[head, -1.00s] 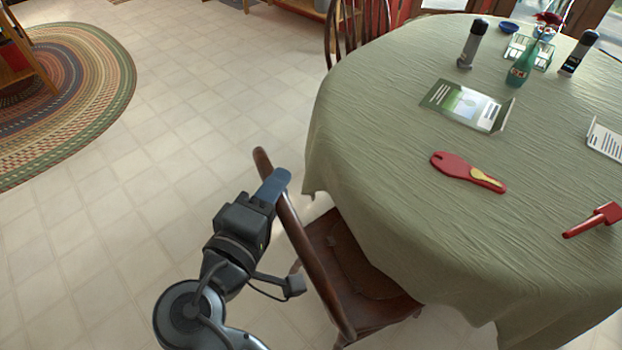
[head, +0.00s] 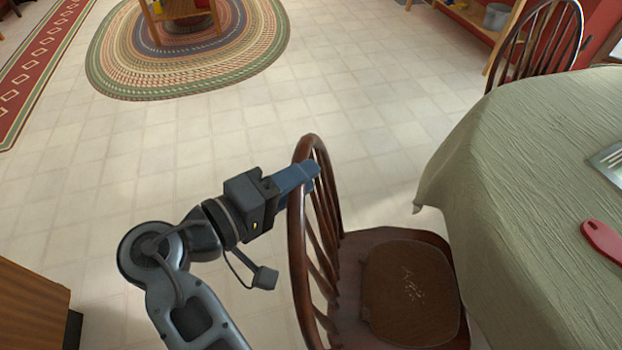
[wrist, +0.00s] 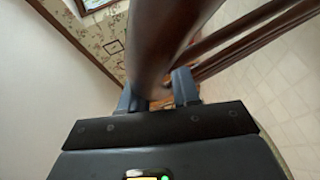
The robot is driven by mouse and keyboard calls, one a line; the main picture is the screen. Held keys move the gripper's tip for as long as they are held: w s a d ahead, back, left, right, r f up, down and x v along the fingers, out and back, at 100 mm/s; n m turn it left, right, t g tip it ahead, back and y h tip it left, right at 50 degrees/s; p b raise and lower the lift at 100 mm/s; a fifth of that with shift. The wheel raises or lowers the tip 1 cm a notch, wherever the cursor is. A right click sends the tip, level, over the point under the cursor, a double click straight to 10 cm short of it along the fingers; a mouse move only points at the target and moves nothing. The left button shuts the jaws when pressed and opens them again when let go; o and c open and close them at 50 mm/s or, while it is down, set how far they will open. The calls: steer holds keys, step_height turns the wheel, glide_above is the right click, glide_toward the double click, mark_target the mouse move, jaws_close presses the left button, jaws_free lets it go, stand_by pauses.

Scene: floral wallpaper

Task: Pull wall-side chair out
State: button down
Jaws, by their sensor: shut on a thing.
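The dark brown wooden chair (head: 345,290) stands beside the table in the head view, with a spindle back and a brown seat pad. Most of its seat shows clear of the tablecloth. My gripper (head: 308,172) is shut on the top rail of the chair's back. In the wrist view the brown rail (wrist: 150,55) passes between the two blue fingers of my gripper (wrist: 158,92). The table (head: 520,200) under a green cloth is at the right. The chair's lower legs are hidden.
A second chair (head: 535,40) stands at the table's far side. A braided oval rug (head: 130,75) and a red runner lie at the back left. A wooden cabinet (head: 30,305) is at the lower left. Tiled floor (head: 340,110) beyond the chair is clear.

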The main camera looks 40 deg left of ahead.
steer(key=shift+s+a+f, duration=0.1)
steer(key=shift+s+a, duration=0.05)
steer(key=c, duration=0.9)
jaws_free()
steer(key=shift+b+v, duration=0.5)
steer(key=shift+v, duration=3.35)
